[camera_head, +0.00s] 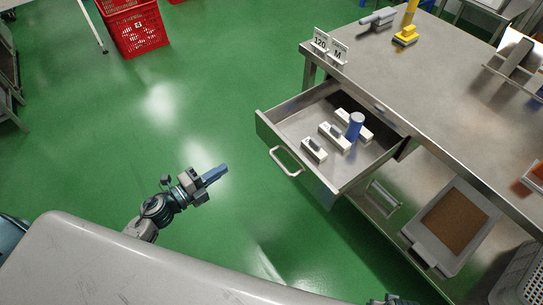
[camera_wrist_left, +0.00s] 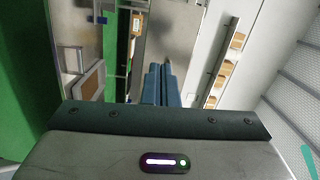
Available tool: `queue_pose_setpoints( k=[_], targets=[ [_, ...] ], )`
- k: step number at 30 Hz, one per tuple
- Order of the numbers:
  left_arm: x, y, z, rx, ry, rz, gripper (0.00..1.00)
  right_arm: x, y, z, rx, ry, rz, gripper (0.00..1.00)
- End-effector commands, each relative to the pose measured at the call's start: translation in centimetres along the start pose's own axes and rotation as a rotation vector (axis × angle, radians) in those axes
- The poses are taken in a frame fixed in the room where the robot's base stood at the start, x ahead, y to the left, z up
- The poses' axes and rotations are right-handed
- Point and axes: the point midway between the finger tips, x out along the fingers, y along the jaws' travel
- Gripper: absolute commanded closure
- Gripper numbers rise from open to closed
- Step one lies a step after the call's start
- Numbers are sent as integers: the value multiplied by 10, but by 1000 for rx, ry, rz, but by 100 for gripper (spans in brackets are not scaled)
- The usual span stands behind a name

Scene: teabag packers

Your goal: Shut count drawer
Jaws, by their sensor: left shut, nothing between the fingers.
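The count drawer (camera_head: 272,128) is a grey metal drawer pulled well out of the steel bench in the head view. Its pale bar handle (camera_head: 286,161) is on the front face, toward the lower left. Inside lie several white blocks with dark tops (camera_head: 314,150) and a blue cylinder (camera_head: 355,126). My left gripper (camera_head: 215,174) is to the left of the handle, apart from it, with its blue fingers closed and empty. The fingers also show together in the left wrist view (camera_wrist_left: 161,84). My right gripper's fingers are not seen.
The steel bench (camera_head: 440,110) carries two number signs (camera_head: 330,46) and a yellow-handled tool (camera_head: 405,36). A tray with a brown panel (camera_head: 452,220) sits on its lower shelf. A red crate (camera_head: 133,30) stands at the back. Green floor is clear around my left gripper.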

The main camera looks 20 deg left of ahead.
Motion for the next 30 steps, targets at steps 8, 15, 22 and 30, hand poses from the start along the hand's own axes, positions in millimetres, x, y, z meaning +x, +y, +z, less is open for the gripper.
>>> queue_pose_setpoints(
  k=[8, 15, 22, 30],
  targets=[
    [13, -22, -18, 90, 73, -23, 100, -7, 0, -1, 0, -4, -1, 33],
    [57, -25, -21, 86, 70, -25, 100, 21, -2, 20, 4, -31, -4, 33],
    [105, -24, -24, 85, 71, -23, 100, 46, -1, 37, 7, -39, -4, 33],
    [138, -22, -26, 86, 71, -19, 100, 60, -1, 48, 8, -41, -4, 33]
  ],
)
